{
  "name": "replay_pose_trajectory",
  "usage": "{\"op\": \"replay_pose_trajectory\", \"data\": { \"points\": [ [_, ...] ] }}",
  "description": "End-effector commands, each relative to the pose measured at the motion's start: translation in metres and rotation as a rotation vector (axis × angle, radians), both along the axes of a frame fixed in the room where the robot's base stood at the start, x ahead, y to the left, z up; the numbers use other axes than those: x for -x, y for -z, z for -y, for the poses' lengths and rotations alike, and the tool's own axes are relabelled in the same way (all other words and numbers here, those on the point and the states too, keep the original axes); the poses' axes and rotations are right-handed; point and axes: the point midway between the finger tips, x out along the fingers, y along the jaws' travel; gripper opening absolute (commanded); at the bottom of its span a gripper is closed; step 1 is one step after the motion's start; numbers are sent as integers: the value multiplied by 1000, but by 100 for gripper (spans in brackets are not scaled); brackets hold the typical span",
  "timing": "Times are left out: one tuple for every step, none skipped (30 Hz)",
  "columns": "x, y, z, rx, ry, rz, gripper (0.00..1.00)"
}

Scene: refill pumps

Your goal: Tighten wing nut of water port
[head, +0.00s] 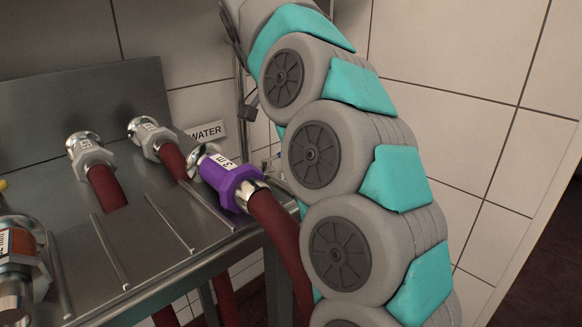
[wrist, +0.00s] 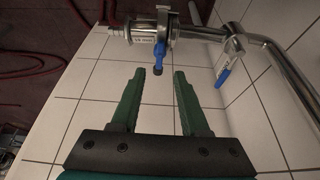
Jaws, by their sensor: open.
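In the wrist view my gripper (wrist: 160,76) is open, with its two green fingers apart. A blue part with a dark end, which looks like the wing nut (wrist: 160,54), hangs from a metal clamp around the pipe joint of the port (wrist: 159,25). Its dark end appears between the two fingertips in the picture. I cannot tell whether the fingers reach around it in depth, and no contact shows. The "WATER" sign (head: 206,131) is on the wall in the head view. There my arm covers the area right of the sign, and my gripper is hidden.
A second blue handle (wrist: 222,74) hangs from the pipe right of the fingers. In the head view, a purple hose coupling (head: 223,177) and grey couplings (head: 88,151) (head: 149,134) rest on the metal bench (head: 150,235). Red hoses hang down. White tiled wall stands behind.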

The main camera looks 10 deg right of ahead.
Motion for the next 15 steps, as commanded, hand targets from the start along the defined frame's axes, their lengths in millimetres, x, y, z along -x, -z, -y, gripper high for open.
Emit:
{"op": "replay_pose_trajectory", "data": {
  "points": [
    [0, 3, 1, -1, -1, -1, 45],
    [-1, 6, 2, -1, -2, -2, 45],
    [-1, 10, 4, -2, -2, -2, 45],
    [-2, 13, 4, -2, -2, -4, 45],
    [-2, 17, 5, -2, -4, -6, 45],
    [-3, 22, 6, 0, -7, -5, 45],
    [-4, 25, 8, -2, -7, -3, 45],
    [-6, 29, 10, -2, -5, -2, 45],
    [-7, 35, 12, -4, -6, -1, 45],
    [-8, 39, 13, -3, -6, -3, 45],
    [-8, 43, 14, -2, -6, -4, 45],
    [-9, 48, 15, -1, -7, -6, 45],
    [-10, 51, 17, -1, -6, -5, 45],
    [-11, 55, 18, -1, -6, -4, 45],
    [-13, 58, 20, -1, -6, -2, 45]
  ]
}}
